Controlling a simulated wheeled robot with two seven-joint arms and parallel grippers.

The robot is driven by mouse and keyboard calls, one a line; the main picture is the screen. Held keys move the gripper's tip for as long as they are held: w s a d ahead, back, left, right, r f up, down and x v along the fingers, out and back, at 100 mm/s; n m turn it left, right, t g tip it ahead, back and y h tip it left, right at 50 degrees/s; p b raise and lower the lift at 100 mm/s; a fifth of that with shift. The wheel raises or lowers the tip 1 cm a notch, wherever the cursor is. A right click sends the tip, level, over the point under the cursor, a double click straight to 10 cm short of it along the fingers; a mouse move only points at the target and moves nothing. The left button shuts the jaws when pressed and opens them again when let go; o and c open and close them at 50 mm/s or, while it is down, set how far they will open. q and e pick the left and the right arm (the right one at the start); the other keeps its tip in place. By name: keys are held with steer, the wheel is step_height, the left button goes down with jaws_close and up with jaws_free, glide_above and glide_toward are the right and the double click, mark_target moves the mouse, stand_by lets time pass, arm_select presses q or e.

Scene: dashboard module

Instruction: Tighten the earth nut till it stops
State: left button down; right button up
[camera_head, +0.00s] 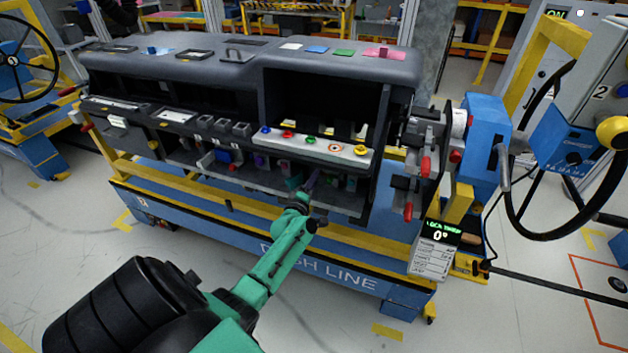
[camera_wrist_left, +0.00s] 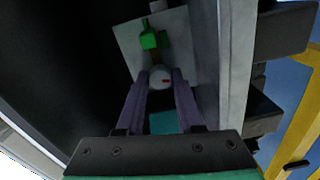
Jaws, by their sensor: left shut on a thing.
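My left gripper (camera_head: 312,179) reaches into the lower opening of the dashboard module (camera_head: 235,60), its arm coming up from the lower left. In the head view I cannot make out the nut. My right gripper is not in view.
The module stands on a blue and yellow trolley (camera_head: 330,268). A shelf with coloured buttons (camera_head: 320,146) lies above my gripper.

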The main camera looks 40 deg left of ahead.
arm_select(q)
steer(key=m, duration=1.3)
steer(key=shift+f+m, duration=0.1)
steer(key=shift+m, duration=0.3)
stand_by(0.3)
steer(key=c, duration=0.8)
jaws_free()
steer(key=shift+c, duration=0.2)
steer(key=p+v, duration=0.1)
steer(key=v, duration=1.3)
steer(key=shift+s+d+y, duration=0.25)
steer(key=shift+y, duration=0.05)
